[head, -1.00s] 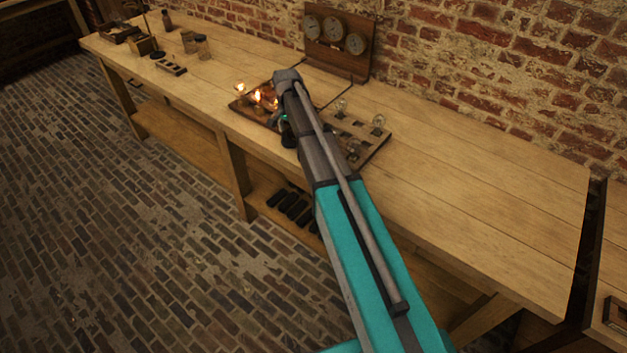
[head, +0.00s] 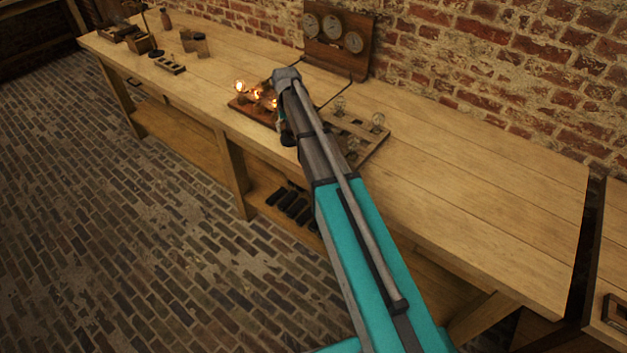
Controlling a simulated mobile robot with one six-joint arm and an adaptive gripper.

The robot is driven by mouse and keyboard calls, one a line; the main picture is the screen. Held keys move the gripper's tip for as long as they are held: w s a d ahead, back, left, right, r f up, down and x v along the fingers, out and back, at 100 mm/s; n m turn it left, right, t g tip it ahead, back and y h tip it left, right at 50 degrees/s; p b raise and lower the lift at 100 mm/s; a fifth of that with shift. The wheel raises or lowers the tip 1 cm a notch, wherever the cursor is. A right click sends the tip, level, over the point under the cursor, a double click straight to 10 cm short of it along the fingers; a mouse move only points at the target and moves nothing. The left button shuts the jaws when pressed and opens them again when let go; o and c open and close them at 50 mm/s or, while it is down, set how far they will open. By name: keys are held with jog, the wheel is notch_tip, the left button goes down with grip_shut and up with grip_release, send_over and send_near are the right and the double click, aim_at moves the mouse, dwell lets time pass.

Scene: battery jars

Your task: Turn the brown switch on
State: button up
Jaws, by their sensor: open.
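A brown board (head: 244,107) with several glowing bulbs (head: 240,87) lies on the workbench (head: 460,190), left of my arm. I cannot make out the brown switch; my arm covers part of this area. My gripper (head: 287,134) hangs below the end of my arm, by the right side of the lit board. Only a small dark part of it shows, and its fingertips are hidden. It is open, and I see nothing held. I cannot tell whether it touches anything.
A wooden rack (head: 368,148) with clear glass bulbs (head: 378,119) lies right of my arm. A panel with three round dials (head: 331,25) stands at the wall. Small wooden boxes and jars (head: 200,44) stand far left. The bench's right part is clear.

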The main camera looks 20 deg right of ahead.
jog(key=n, duration=0.3)
jog(key=shift+n, duration=0.4)
jog(key=n, duration=0.4)
jog(key=shift+r+n, duration=0.25)
jog(key=shift+n, duration=0.05)
notch_tip(320, 180, up, 13)
jog(key=p, duration=1.4)
jog(key=s+f+m+b, duration=0.3)
jog(key=s+f+b, duration=0.1)
jog(key=s, duration=1)
jog(key=s+f+m+b, duration=0.3)
jog(key=s+m+b, duration=0.1)
jog(key=s, duration=1.1)
jog(key=shift+s+f, duration=0.2)
jog(key=shift+f, duration=0.15)
